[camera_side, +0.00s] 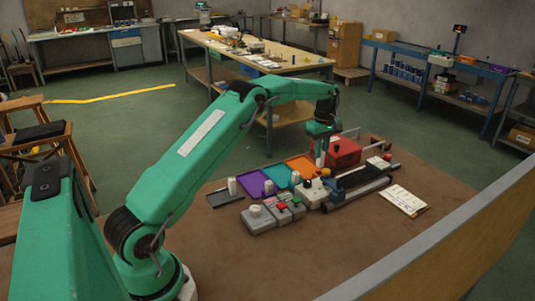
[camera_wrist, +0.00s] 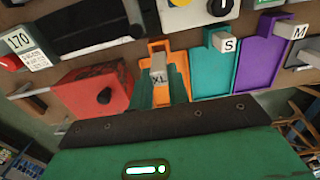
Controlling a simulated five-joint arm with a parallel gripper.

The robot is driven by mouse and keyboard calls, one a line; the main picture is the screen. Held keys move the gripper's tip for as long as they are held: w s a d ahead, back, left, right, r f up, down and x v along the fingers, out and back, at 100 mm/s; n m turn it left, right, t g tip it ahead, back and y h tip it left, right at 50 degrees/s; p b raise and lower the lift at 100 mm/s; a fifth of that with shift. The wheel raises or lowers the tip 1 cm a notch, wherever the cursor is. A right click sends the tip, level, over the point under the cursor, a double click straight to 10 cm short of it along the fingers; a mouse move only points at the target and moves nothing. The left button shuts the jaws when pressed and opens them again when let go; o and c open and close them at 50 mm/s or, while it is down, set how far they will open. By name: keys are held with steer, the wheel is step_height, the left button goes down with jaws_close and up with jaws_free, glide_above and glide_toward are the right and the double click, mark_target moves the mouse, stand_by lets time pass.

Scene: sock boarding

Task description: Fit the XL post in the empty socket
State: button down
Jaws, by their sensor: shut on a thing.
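The XL post (camera_wrist: 158,74) is pale grey, with "XL" on its end. In the wrist view it shows in front of the orange tray (camera_wrist: 181,72). My gripper (camera_side: 320,150) points down beside the far end of the orange tray (camera_side: 303,168) in the side view, close to the red box, shut on the XL post. I cannot tell whether the post's foot touches anything. The empty socket is not clearly seen. Other posts stand at the teal tray (camera_side: 277,178), purple tray (camera_side: 250,187) and grey tray (camera_side: 221,197).
A red box (camera_side: 342,152) with a black knob stands close beside my gripper. Control boxes with buttons (camera_side: 260,219) line the trays' near side. A dark rail (camera_side: 358,190) and a white card (camera_side: 403,200) lie to the right. The board's front is clear.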

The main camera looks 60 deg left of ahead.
mark_target(320, 162)
steer(key=shift+f, duration=0.1)
steer(key=shift+f, duration=2.4)
steer(key=shift+f, duration=0.15)
steer(key=c, duration=1.3)
jaws_free()
steer(key=shift+c, duration=0.2)
step_height(320, 162, up, 11)
steer(key=shift+r, duration=0.7)
